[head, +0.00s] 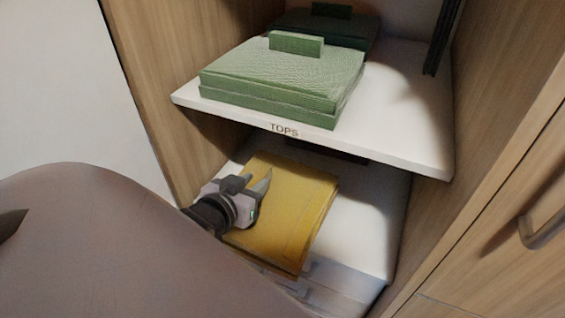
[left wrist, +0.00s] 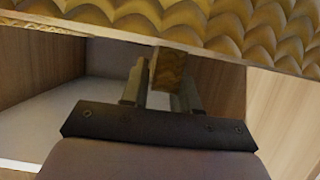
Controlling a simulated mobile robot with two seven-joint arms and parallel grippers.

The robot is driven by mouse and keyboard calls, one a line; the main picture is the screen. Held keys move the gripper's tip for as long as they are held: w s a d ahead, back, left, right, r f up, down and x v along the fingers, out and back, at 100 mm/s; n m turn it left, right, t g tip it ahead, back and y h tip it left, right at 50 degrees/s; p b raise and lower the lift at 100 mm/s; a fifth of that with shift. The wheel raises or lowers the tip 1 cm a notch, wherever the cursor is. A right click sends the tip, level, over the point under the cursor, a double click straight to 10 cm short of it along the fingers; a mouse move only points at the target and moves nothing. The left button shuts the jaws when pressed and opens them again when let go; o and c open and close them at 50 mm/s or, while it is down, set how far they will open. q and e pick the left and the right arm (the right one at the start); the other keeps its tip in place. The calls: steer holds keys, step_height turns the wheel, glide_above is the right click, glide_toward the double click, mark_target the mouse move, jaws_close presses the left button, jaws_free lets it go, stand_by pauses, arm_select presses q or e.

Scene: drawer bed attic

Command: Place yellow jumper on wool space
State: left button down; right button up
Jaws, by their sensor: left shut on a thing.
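The yellow jumper (head: 294,215) is a folded, flat block inside the cupboard, in the lower space under the shelf marked TOPS. My left gripper (head: 258,186) is over its left part in the head view. In the left wrist view the jumper's knitted surface (left wrist: 220,25) fills the top, and my left gripper (left wrist: 165,85) is shut on a short yellow tab (left wrist: 167,70) of it. I cannot tell whether the jumper rests on the white lower shelf (head: 362,235) or hangs just above it. No label reading wool shows. My right gripper is not in view.
The upper white shelf (head: 400,142), marked TOPS, juts out close above the jumper. A green folded garment (head: 275,82) with a tab lies on it, with a darker one (head: 335,28) behind. Wooden walls (head: 165,80) stand either side. The lower shelf is bare to the jumper's right.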

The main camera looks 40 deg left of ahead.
mark_target(279, 160)
arm_select(q)
steer(key=w+a, duration=0.1)
steer(key=w, duration=0.3)
steer(key=w+a+b, duration=0.1)
steer(key=w, duration=0.3)
steer(key=w+a, duration=0.1)
steer(key=w, duration=0.3)
steer(key=shift+w, duration=0.15)
steer(key=shift+f+b, duration=0.25)
steer(key=shift+b, duration=0.05)
step_height(279, 160, down, 2)
steer(key=shift+f+b, duration=0.25)
steer(key=shift+b, duration=0.3)
steer(key=shift+f, duration=0.25)
steer(key=c, duration=0.8)
jaws_free()
steer(key=shift+c, duration=0.2)
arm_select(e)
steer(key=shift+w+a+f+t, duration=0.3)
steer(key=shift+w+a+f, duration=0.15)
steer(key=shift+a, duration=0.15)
